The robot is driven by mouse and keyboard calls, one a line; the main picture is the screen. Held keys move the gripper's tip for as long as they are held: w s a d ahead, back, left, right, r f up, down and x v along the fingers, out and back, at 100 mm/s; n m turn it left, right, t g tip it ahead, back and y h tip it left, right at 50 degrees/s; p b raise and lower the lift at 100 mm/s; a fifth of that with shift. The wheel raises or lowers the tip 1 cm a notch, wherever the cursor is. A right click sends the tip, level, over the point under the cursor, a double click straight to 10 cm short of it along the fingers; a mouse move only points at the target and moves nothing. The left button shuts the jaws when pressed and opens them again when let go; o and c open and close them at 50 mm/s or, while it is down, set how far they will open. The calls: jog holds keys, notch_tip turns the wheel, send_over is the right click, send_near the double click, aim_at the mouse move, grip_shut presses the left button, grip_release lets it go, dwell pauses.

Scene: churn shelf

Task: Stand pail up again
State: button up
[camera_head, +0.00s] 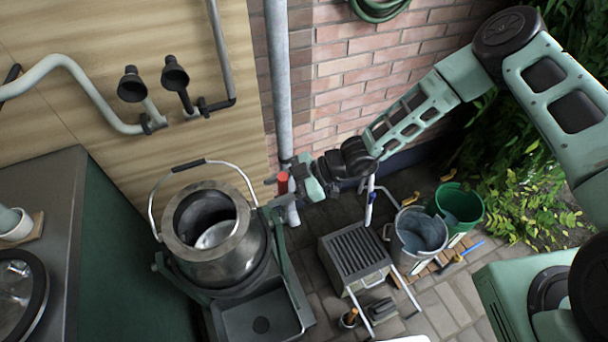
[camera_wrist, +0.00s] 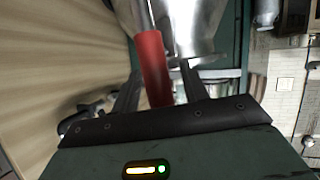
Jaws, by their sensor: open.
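A large metal pail (camera_head: 232,262) with a raised wire bail and dark grip sits in a dark green cradle. Its open mouth faces up toward the camera; I cannot tell how far it tilts. Metal that looks like the pail's side (camera_wrist: 203,25) fills the top of the wrist view. My gripper (camera_head: 279,190) is just right of the pail, open. Its fingers (camera_wrist: 160,72) stand on either side of a red cylindrical grip (camera_wrist: 152,62), also seen in the head view (camera_head: 282,183). I cannot tell whether they touch it. The grip's lower end is hidden by my gripper.
A dark tray (camera_head: 262,318) lies below the pail. To the right stand a slatted stool (camera_head: 356,252), a grey bucket (camera_head: 420,238) and a green bucket (camera_head: 461,205). A grey pipe (camera_head: 278,80) runs down the wall behind my gripper. A dark counter (camera_head: 45,195) is at left.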

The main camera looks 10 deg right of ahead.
jog(key=p+v, duration=0.7)
jog(key=v, duration=1)
jog(key=shift+d+r, duration=0.15)
jog(key=shift+d, duration=0.05)
